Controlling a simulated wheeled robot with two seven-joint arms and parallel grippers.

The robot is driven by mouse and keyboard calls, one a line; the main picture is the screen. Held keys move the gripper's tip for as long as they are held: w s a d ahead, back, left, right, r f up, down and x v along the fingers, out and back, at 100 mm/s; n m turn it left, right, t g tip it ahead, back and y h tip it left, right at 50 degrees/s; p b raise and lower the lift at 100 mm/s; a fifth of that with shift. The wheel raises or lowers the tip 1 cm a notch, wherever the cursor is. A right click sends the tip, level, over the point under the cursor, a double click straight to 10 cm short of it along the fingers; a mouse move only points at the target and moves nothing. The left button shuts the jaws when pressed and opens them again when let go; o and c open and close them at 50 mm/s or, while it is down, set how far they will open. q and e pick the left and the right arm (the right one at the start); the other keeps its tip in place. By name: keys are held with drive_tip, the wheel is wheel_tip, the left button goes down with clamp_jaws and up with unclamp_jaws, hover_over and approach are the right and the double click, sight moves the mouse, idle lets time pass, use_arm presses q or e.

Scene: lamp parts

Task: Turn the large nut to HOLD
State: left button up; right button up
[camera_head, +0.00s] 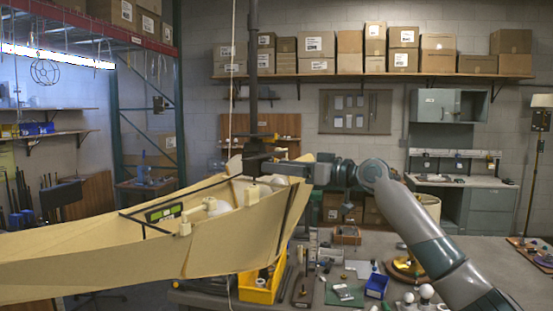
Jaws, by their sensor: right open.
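My right arm comes in from the right, and my right gripper (268,169) is open at the far rim of a large tan, boat-shaped piece (120,262). The gripper is close to the lower end of a dark upright pole (253,85), which has a dark block (258,149) near its bottom. I cannot make out a large nut or a HOLD mark; the gripper and tan rim hide this area. Inside the tan piece are a dark bar frame, a small green display (163,212) and pale rounded parts (216,206). My left gripper is not in view.
A thin cord hangs near the pole. Shelves with cardboard boxes (403,37) line the back wall. The bench's right part is fairly clear.

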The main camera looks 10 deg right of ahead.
drive_tip(key=shift+x, duration=0.8)
drive_tip(key=c, duration=1)
drive_tip(key=shift+c, duration=0.2)
